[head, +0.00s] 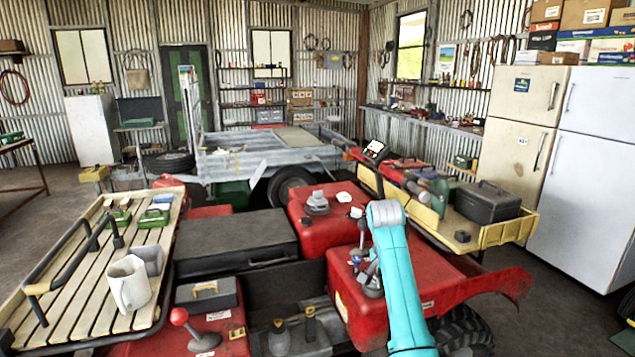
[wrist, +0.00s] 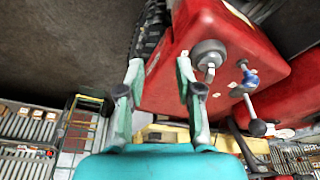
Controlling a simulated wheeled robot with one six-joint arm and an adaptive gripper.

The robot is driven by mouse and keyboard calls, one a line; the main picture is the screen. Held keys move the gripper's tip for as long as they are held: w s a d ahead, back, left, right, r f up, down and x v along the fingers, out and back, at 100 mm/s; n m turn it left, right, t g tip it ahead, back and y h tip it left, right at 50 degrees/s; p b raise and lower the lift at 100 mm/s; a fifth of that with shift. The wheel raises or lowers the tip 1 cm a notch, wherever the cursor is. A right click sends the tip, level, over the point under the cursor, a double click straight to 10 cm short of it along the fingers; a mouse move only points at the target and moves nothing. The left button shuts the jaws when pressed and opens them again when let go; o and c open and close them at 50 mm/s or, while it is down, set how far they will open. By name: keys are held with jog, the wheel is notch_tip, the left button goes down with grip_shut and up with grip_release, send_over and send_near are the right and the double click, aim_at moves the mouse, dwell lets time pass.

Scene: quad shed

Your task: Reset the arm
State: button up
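My turquoise arm (head: 398,275) rises from the bottom of the head view and bends at a grey joint over the red vehicle body (head: 330,205). My gripper (wrist: 160,72) shows in the wrist view with its two turquoise and grey fingers spread apart. Nothing sits between the fingertips. The red body, with a round grey cap and a lever with a dark knob, lies beyond and to the right of the fingers. I cannot clearly make out the gripper in the head view.
A black case (head: 235,240) lies mid-vehicle. A yellow tray (head: 505,232) holds a dark toolbox (head: 487,203) at right. A trailer (head: 265,155) and fridges (head: 590,165) stand behind. Some floor is clear at right.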

jog(key=s+f+n+t, duration=0.15)
jog(key=s+f, duration=0.35)
jog(key=f, duration=0.7)
jog(key=s+f+n+t, duration=0.15)
jog(key=s+f, duration=0.45)
jog(key=f, duration=0.7)
jog(key=s+f+n+t+y, duration=0.1)
jog(key=s+f+t, duration=0.1)
jog(key=s+f, duration=0.5)
jog(key=s+f+n+t, duration=0.1)
jog(key=s+f, duration=0.3)
jog(key=s, duration=0.7)
jog(key=s+r+n+t, duration=0.1)
jog(key=s+r+t, duration=0.15)
jog(key=s, duration=0.85)
jog(key=s+r+n+t, duration=0.1)
jog(key=s+r, duration=0.2)
jog(key=s, duration=0.8)
jog(key=s+r+n+t+y, duration=0.1)
jog(key=s+r+t, duration=0.2)
jog(key=s+r, duration=1.3)
notch_tip(320, 180, up, 4)
jog(key=shift+n, duration=0.3)
jog(key=shift+a, duration=0.1)
jog(key=shift+c, duration=0.2)
